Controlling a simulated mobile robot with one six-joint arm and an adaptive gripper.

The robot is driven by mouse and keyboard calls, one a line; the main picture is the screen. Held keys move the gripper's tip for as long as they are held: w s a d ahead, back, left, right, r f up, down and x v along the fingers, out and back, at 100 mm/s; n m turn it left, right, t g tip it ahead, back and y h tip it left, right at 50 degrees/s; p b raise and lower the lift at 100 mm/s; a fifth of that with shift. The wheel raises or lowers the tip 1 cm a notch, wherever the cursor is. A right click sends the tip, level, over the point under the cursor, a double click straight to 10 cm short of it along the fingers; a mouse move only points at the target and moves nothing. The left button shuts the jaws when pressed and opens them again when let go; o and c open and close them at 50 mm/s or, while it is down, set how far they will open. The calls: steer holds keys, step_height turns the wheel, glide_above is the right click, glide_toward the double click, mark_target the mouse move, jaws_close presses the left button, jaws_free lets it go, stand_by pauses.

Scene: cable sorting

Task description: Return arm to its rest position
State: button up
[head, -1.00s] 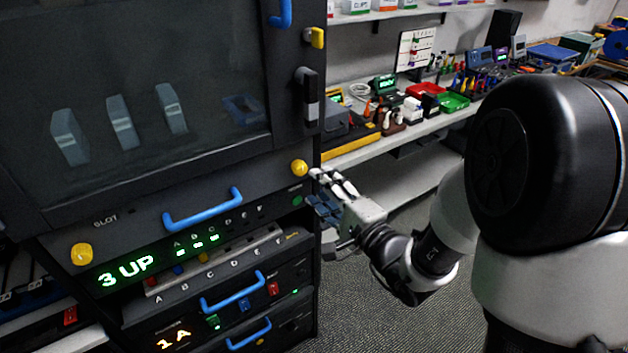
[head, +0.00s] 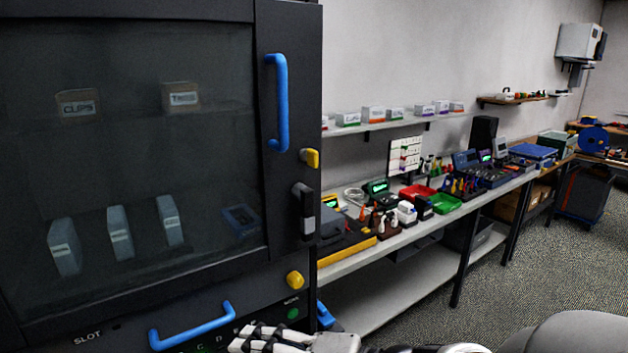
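My gripper (head: 258,338) shows at the bottom edge of the head view, with pale fingers pointing left. It is in front of the dark cabinet's lower panel, right of the horizontal blue handle (head: 192,328) and below the yellow knob (head: 294,280). The lower part of the gripper is cut off by the frame, so its opening does not show clearly. No held object is visible. A pale grey part of my arm (head: 565,335) shows at the lower right corner.
The dark cabinet (head: 292,215) fills the left, with a vertical blue handle (head: 279,100) on its glass door. A long workbench (head: 410,235) with bins and devices runs along the wall to the right. A blue item (head: 325,317) sits by the cabinet's edge. Carpet (head: 520,270) is clear at the right.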

steer(key=s+d+f+n+g+h, duration=0.2)
steer(key=s+d+h, duration=0.2)
steer(key=s, duration=0.2)
steer(key=s+d+f+n+g+h, duration=0.2)
steer(key=s+d+n+h, duration=0.1)
steer(key=s, duration=0.3)
steer(key=d+r+t+h, duration=0.1)
steer(key=d+t+h, duration=0.2)
steer(key=d+h, duration=0.4)
steer(key=d, duration=0.8)
steer(key=shift+s+t, duration=0.15)
steer(key=shift+t, duration=0.25)
steer(key=shift+a, duration=0.1)
